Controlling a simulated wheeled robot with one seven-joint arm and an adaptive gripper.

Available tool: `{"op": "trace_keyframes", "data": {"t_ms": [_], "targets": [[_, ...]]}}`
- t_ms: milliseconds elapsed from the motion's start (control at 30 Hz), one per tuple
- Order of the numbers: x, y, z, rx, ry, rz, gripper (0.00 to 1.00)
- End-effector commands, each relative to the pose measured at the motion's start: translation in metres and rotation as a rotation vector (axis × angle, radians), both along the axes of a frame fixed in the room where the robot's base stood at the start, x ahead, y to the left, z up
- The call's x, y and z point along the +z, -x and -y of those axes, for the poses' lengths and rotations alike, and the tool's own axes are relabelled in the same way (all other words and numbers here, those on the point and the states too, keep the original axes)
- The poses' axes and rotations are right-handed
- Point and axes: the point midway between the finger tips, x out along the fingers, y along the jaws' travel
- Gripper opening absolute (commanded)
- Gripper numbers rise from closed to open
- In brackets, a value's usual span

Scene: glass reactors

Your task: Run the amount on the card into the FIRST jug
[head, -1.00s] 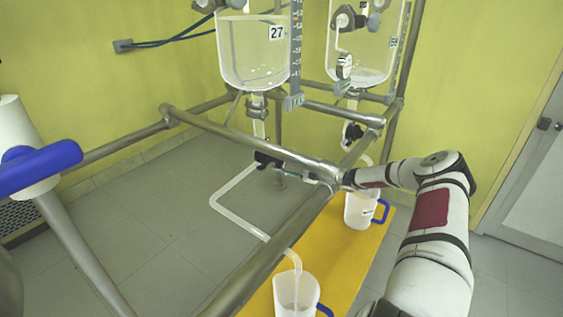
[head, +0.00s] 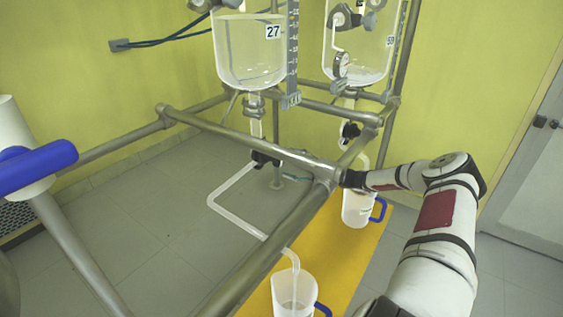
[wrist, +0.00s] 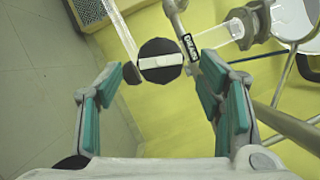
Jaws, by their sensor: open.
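The left glass vessel labelled 27 (head: 250,60) hangs above a drain valve (head: 264,159). A clear pipe (head: 235,215) runs from the valve to the near jug (head: 294,296), its end over the jug's mouth. A second jug (head: 357,208) with a blue handle stands farther back. In the wrist view, a round black valve knob (wrist: 160,74) with a pale bar lying nearly level is ahead of the open jaws. My gripper (wrist: 163,82) has teal pads either side of that knob's line, apart from it. I see no card.
A second vessel (head: 357,45) hangs at the right. The jugs stand on a yellow surface (head: 345,255). A blue-handled white post (head: 38,170) is at the left.

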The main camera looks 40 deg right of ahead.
Motion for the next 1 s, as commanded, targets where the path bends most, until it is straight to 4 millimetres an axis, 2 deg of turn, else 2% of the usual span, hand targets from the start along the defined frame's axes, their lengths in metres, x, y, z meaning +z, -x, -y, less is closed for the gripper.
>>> {"op": "trace_keyframes", "data": {"t_ms": [200, 400, 1000], "targets": [[-0.007, 0.033, 0.029, -0.003, 0.002, 0.000, 0.61], [-0.011, 0.050, 0.043, -0.002, 0.000, -0.001, 0.61], [-0.011, 0.054, 0.046, 0.000, 0.000, 0.000, 0.61]]}}
